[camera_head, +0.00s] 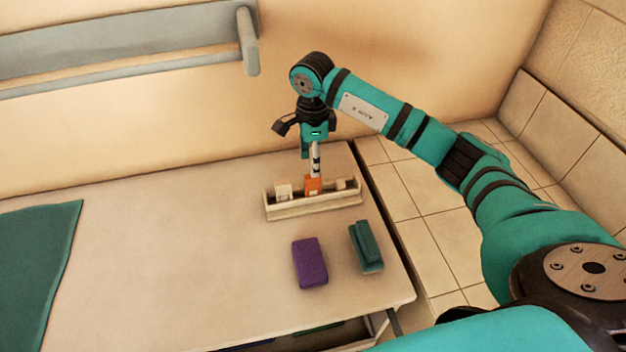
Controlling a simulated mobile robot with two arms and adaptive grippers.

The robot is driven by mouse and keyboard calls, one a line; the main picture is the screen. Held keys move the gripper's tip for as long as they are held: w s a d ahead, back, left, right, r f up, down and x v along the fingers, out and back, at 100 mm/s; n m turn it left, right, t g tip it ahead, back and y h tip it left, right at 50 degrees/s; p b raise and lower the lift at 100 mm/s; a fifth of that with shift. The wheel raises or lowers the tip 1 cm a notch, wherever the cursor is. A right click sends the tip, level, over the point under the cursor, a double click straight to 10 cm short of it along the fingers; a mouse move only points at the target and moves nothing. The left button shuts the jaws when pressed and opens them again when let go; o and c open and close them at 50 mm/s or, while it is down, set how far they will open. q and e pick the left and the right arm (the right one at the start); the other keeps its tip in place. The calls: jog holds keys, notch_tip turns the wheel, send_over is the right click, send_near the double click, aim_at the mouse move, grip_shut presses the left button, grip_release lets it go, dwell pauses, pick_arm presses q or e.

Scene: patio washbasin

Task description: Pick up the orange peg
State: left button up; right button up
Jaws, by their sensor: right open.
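The orange peg (313,186) stands in a pale, low rack (314,206) on the table, between lighter blocks in the same rack. A white shaft with dark bands (316,158) rises directly above the orange part; I cannot tell if it belongs to the peg. My right gripper (312,150) points down over the rack from above, its jaws open around or just beside the top of this shaft. Contact cannot be made out at this size. My left gripper is out of view.
A purple block (310,263) and a teal stapler-like object (366,247) lie on the table (180,250) in front of the rack. A green cloth (38,265) covers the left end. A wall rail (130,45) runs behind. The table's middle left is clear.

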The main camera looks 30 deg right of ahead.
jog(key=shift+f, duration=0.5)
notch_tip(320, 180, down, 4)
jog(key=p, duration=0.2)
jog(key=shift+f+p, duration=0.2)
jog(key=shift+p, duration=0.15)
jog(key=shift+f, duration=0.25)
jog(key=c, duration=0.9)
jog(key=shift+c, duration=0.2)
jog(key=shift+r, duration=0.1)
notch_tip(320, 180, up, 10)
jog(key=p, duration=0.5)
jog(key=s+a+n+b, duration=0.4)
jog(key=s+n, duration=0.5)
jog(key=n, duration=0.1)
jog(key=s+a+n+b, duration=0.4)
jog(key=s+n, duration=0.5)
jog(key=n, duration=0.2)
jog(key=shift+f, duration=0.3)
